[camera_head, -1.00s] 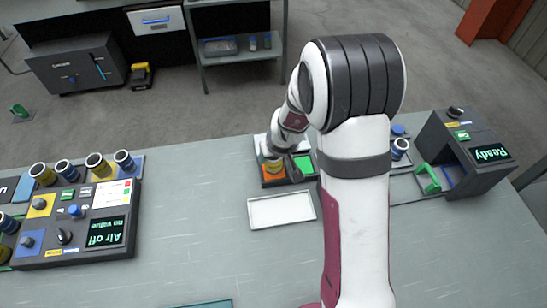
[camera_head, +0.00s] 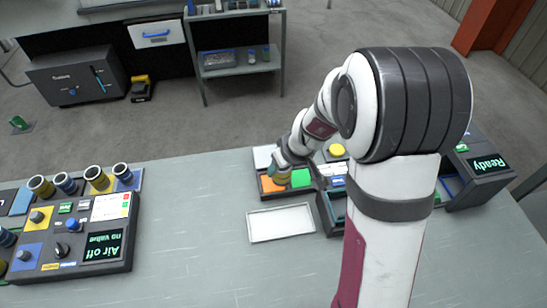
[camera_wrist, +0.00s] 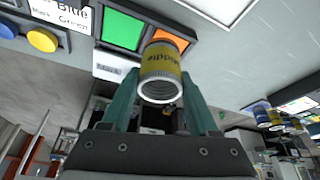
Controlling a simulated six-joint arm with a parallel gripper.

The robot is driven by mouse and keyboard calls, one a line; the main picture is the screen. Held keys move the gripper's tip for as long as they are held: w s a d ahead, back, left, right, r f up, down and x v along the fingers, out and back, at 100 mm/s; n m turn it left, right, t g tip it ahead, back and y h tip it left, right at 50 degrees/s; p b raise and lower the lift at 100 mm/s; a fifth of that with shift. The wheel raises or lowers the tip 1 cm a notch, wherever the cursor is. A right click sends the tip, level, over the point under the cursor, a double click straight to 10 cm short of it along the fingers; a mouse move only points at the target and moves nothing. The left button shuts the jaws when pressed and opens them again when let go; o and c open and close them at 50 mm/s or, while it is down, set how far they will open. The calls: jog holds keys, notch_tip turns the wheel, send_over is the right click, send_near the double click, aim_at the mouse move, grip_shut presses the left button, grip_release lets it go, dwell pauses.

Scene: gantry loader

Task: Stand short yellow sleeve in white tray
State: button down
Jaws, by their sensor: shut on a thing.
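The yellow sleeve (camera_wrist: 160,66) has grey metal rims and dark lettering. In the wrist view it sits between the teal fingers of my gripper (camera_wrist: 160,88), with its open end towards the camera. My gripper is shut on it. In the head view my gripper (camera_head: 284,164) is beside the orange and green pads, behind the tray; the sleeve is small and partly hidden there. I cannot tell whether it touches the orange pad. The white tray (camera_head: 250,227) is empty on the bench. Its edge also shows in the wrist view (camera_wrist: 205,12).
A dark station with a green pad (camera_head: 301,178) and an orange pad (camera_head: 272,184) stands right behind the tray. A panel (camera_head: 104,246) with several blue and yellow sleeves is at the left. A "Ready" machine (camera_head: 486,184) is at the right. The front of the bench is clear.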

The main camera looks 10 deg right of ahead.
jog(key=s+d+n+g+y, duration=0.3)
jog(key=s+n, duration=0.6)
jog(key=n, duration=0.1)
jog(key=shift+w+f, duration=0.1)
jog(key=shift+f, duration=3.15)
jog(key=shift+a+f, duration=0.1)
jog(key=shift+f, duration=0.1)
jog(key=shift+c, duration=0.3)
grip_release()
jog(key=shift+o, duration=0.3)
notch_tip(320, 180, up, 9)
